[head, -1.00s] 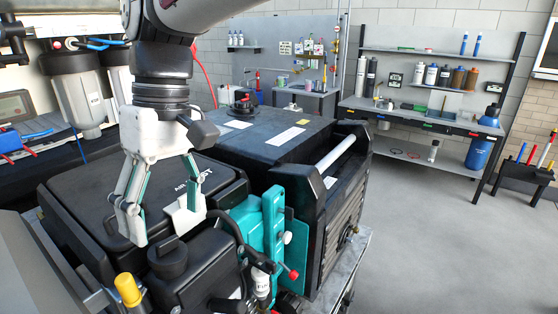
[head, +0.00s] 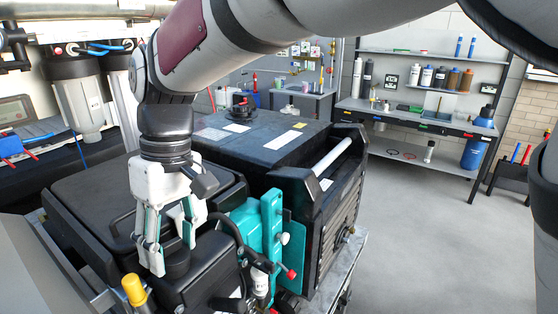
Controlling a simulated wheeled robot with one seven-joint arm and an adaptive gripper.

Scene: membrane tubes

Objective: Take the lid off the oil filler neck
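My gripper (head: 174,256) is white with grey-green finger pads and points down at the lid. The filler neck under the lid is hidden.
A yellow-capped post (head: 134,291) stands close to the lid at the lower left. A teal bracket (head: 262,235) and a black hose are to the right. A large black box (head: 265,140) stands behind. Open floor (head: 420,230) lies to the right.

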